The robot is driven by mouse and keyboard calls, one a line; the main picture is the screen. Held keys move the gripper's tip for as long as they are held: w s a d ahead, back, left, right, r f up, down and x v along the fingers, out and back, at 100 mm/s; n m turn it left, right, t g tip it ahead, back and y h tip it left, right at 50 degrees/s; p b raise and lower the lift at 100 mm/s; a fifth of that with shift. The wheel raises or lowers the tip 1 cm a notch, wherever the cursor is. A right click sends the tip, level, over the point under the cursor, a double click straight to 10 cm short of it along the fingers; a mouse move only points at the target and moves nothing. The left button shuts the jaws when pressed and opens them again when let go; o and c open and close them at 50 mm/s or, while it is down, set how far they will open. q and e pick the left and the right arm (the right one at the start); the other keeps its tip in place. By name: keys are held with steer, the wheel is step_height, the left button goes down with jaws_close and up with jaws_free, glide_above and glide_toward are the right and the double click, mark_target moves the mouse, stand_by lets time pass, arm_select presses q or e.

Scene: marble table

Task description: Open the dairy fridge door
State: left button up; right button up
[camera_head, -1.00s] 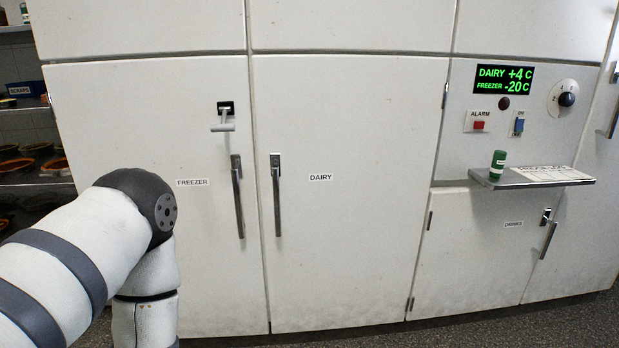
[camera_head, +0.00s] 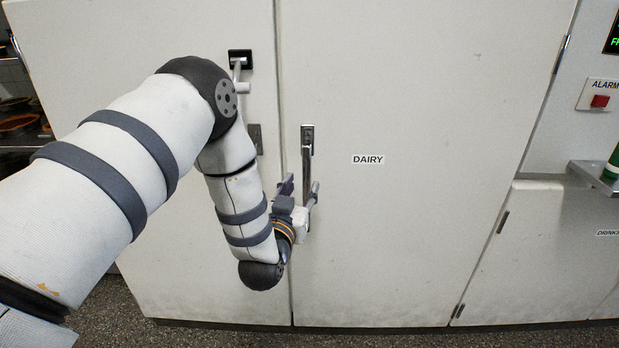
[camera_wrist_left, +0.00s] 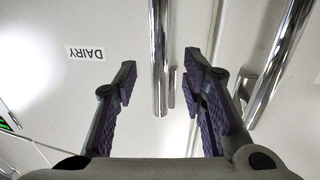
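The dairy door (camera_head: 420,230) is a tall white panel with a DAIRY label (camera_head: 367,160), and it is closed. Its vertical metal handle (camera_head: 307,155) is at the door's left edge. My left gripper (camera_head: 300,188) is open at the lower part of this handle. In the left wrist view, the lower end of the dairy handle (camera_wrist_left: 160,60) shows between the two spread fingers of the left gripper (camera_wrist_left: 161,68). Neither finger appears closed on it. How deep the bar sits between the fingers is hard to tell. My right gripper is not in view.
The freezer door (camera_head: 150,270) is closed at left, with a latch (camera_head: 240,62) near its top, partly behind my arm. The freezer handle (camera_wrist_left: 280,60) is close to the gripper in the left wrist view. A small shelf (camera_head: 590,178) juts out at right.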

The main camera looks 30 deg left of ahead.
mark_target(306, 180)
arm_select(q)
steer(key=x, duration=0.5)
steer(key=shift+w, duration=0.1)
steer(key=shift+c, duration=0.6)
jaws_close()
steer(key=shift+f, duration=0.1)
